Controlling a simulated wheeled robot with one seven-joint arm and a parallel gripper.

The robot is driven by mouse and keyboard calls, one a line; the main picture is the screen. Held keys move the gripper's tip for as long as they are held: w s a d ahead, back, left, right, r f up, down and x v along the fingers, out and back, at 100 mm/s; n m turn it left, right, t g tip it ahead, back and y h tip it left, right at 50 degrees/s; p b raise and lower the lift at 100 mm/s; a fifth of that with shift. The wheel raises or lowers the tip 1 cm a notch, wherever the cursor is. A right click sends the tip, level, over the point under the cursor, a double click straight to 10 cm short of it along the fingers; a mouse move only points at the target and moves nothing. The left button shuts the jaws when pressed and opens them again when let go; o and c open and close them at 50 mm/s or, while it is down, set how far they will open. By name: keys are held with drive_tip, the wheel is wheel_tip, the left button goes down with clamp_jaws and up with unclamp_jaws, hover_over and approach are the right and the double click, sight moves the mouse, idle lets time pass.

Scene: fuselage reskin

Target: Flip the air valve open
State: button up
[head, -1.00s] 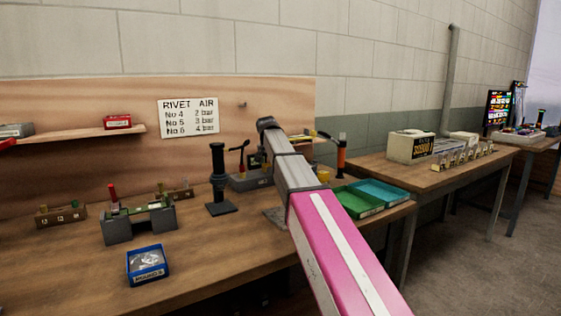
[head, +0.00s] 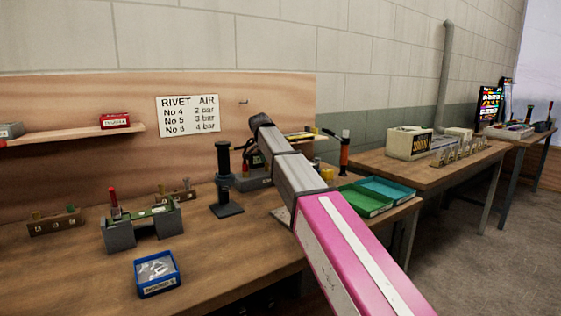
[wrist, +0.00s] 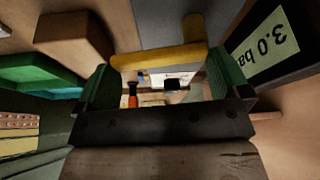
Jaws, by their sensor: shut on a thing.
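In the wrist view, my gripper (wrist: 163,74) has its two green-padded fingers on either side of a yellow bar (wrist: 166,57), which spans the gap between them. The gripper is shut on this bar, which looks like the air valve's lever. A dark box with a pale display (wrist: 268,45) reading "3.0 ba", upside down, is at the right. In the head view, the grey valve base (head: 254,181) stands on the bench, partly behind my arm. My arm hides most of the valve and the gripper there, so the lever's angle is unclear.
A black post stand (head: 224,180) is just left of the valve. Green (head: 362,203) and teal (head: 390,189) trays lie to the right, with an orange-and-black tool (head: 344,153) behind them. A blue tray (head: 157,284) is at the front left; bare bench lies around it.

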idle(0.4)
drive_tip(key=o, duration=0.9)
drive_tip(key=v, duration=1)
drive_tip(key=shift+r, duration=0.35)
